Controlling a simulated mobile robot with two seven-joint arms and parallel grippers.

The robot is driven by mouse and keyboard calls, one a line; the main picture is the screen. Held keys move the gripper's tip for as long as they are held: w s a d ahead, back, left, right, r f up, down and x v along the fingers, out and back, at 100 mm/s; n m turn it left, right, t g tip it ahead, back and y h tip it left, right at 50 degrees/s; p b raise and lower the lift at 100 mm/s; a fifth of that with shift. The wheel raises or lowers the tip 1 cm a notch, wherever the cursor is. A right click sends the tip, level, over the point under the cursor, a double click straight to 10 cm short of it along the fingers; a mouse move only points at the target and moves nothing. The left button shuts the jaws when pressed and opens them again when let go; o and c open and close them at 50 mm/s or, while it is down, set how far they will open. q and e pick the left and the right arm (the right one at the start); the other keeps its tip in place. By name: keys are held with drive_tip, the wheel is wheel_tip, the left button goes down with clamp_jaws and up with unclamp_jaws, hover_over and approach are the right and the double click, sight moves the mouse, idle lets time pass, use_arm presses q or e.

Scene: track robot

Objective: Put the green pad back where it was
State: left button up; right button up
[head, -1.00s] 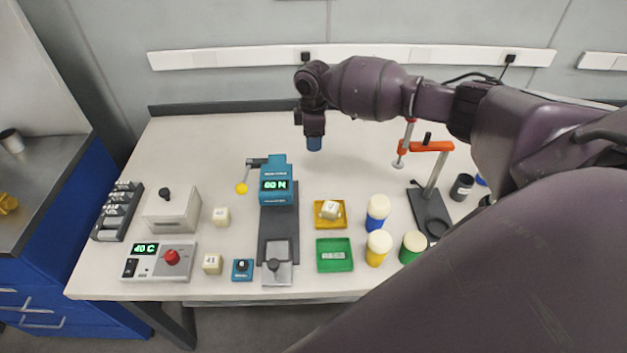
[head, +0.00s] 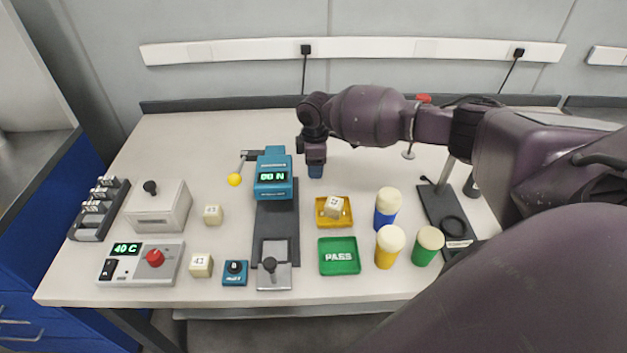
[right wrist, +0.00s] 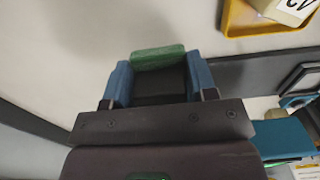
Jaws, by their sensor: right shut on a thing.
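My right gripper (head: 316,172) is above the table, just right of the blue press head, with its fingers pointing down. In the right wrist view its two blue fingertips (right wrist: 159,72) are shut on a green pad (right wrist: 158,56), which sits between them at the tips. The pad appears raised above the white tabletop. In the head view the pad cannot be made out at the fingertips. My left gripper is in neither view.
A yellow tray (head: 321,221) holding a cream cube and a green PASS tray (head: 339,268) lie in front of my gripper. Blue (head: 385,216), yellow (head: 386,256) and green (head: 424,256) cream-topped bottles stand to their right. The press (head: 273,190) with its yellow-knobbed lever is close on the left.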

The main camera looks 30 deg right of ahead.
sight(315, 182)
drive_tip(key=shift+f+b, duration=1.25)
drive_tip(key=shift+f, duration=1.1)
drive_tip(key=shift+r, duration=0.2)
drive_tip(key=shift+f, duration=0.15)
drive_tip(key=o, duration=1)
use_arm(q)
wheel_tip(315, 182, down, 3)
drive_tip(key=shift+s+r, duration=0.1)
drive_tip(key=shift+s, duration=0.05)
